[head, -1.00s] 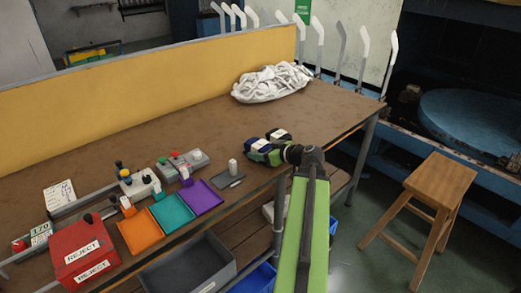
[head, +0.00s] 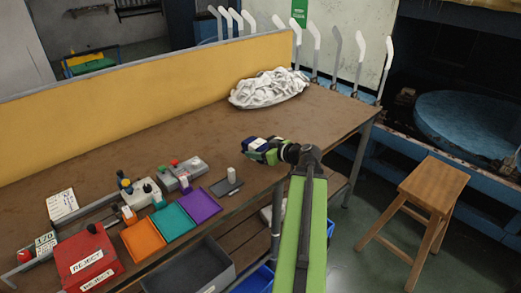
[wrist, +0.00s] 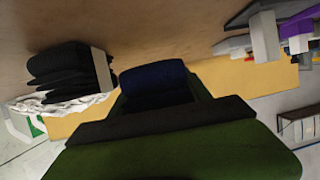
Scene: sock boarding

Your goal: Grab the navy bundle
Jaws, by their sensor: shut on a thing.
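The navy bundle (wrist: 155,82) is a rolled dark blue bundle held between the fingers of my gripper (wrist: 158,103) in the wrist view. In the head view, the navy bundle (head: 257,143) shows a pale label at the bench's right part. My gripper (head: 268,153) reaches it from the right and is shut on it. Part of the bundle is hidden by the green fingers. I cannot tell whether it is clear of the bench top. A black bundle (wrist: 65,72) with a tan band lies beside it in the wrist view, apart from my gripper.
A white heap (head: 270,88) lies on the bench (head: 160,140) behind. A small dark plate (head: 226,187) with a white item is left of my gripper. Purple (head: 201,205), teal (head: 174,222) and orange trays (head: 143,241) and a red reject box (head: 88,262) stand further left. A stool (head: 433,186) is right.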

